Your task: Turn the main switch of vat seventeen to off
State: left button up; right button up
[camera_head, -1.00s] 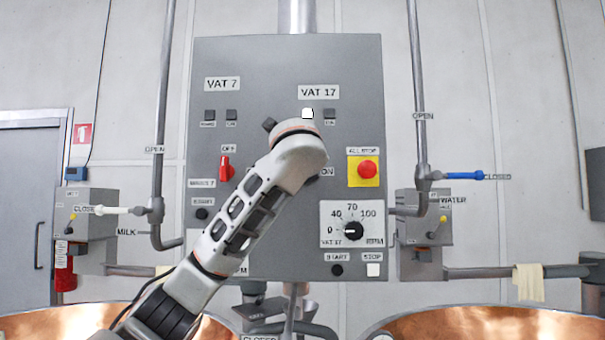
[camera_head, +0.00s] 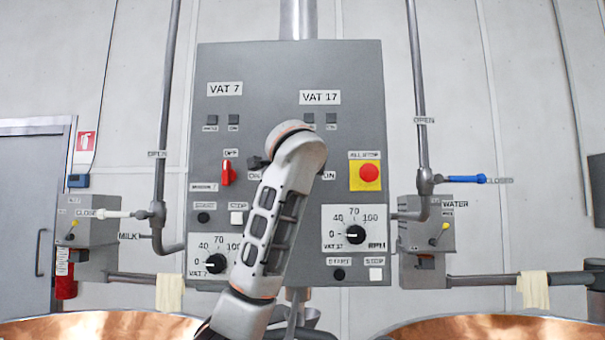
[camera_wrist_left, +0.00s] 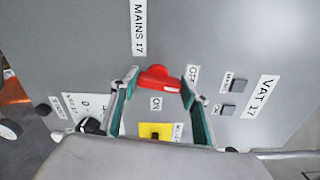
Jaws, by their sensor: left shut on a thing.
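The red main switch of vat seventeen (camera_wrist_left: 158,78) shows in the left wrist view, beside the MAINS 17 label (camera_wrist_left: 139,25). Its handle lies along the line toward the OFF label (camera_wrist_left: 192,75), with the ON label (camera_wrist_left: 155,103) off to its side. My left gripper (camera_wrist_left: 161,84) is shut on the switch, one finger at each end of the handle. In the head view my left wrist hides the switch and the fingers. The VAT 17 lamps (camera_head: 308,118) are dark. My right gripper is not in view.
The grey panel (camera_head: 285,60) also holds the vat 7 red switch (camera_head: 228,173), a red stop button on yellow (camera_head: 368,174) and the vat 17 speed dial (camera_head: 355,234). Copper vats (camera_head: 480,328) stand below. Valves with levers flank the panel.

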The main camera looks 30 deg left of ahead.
pick_arm(q)
jog(key=shift+f+n, duration=0.1)
jog(key=shift+n, duration=0.8)
jog(key=o, duration=1.1)
jog(key=v, duration=1.2)
